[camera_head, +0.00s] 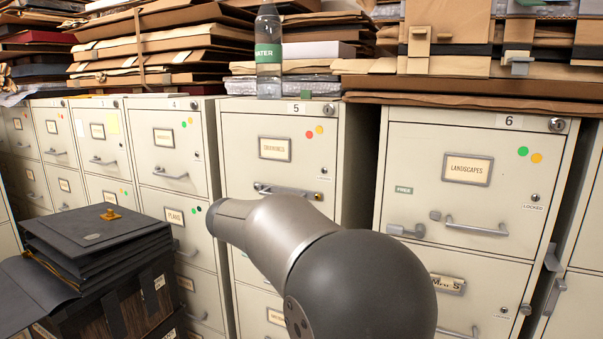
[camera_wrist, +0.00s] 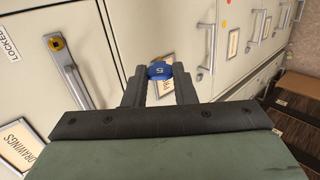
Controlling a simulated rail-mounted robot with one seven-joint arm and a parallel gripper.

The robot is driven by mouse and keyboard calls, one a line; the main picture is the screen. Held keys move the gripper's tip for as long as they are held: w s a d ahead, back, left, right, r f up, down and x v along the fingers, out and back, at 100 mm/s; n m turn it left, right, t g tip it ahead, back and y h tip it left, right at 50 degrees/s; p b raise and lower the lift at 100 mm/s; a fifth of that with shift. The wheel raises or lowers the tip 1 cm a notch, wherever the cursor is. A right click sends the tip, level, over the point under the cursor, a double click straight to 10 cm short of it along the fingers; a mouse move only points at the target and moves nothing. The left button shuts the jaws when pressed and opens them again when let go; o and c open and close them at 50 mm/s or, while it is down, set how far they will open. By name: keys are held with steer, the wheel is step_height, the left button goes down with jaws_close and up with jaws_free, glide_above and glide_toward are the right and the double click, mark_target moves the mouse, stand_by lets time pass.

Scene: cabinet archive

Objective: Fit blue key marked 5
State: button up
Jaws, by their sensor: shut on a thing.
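A blue key marked 5 (camera_wrist: 159,70) sits between the tips of my gripper (camera_wrist: 160,78) in the wrist view. My gripper is shut on it and holds it in front of pale cabinet drawers. In the head view my arm hides the gripper and the key. Cabinet 5 (camera_head: 240,172) stands in the middle of the head view. It has a round lock (camera_head: 329,109) at its top right corner and a small keyhole (camera_head: 323,170) on its upper drawer. I cannot tell whether the key touches anything.
A drawer handle (camera_wrist: 72,80) with a brass-coloured round piece is left of my gripper in the wrist view. Cabinet 6 (camera_head: 400,150) stands to the right. A bottle (camera_head: 268,55) and stacked folders (camera_head: 160,45) are on top. A dark binder box (camera_head: 115,275) is at lower left.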

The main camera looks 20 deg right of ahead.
steer(key=s+d+r+t+h, duration=0.2)
steer(key=r, duration=1.2)
steer(key=s+d+r+t+h+b, duration=0.1)
steer(key=s+d+r+t+h, duration=0.1)
steer(key=r, duration=1.3)
steer(key=shift+s+d+n+t+h, duration=0.2)
steer(key=shift+s+n+t+h, duration=0.25)
steer(key=shift+t, duration=0.25)
steer(key=shift+f+b, duration=0.1)
steer(key=shift+b, duration=0.25)
steer(key=shift+p+x, duration=0.55)
steer(key=shift+x, duration=2.3)
steer(key=shift+x, duration=0.95)
steer(key=o, duration=1.5)
steer(key=shift+s+a, duration=0.1)
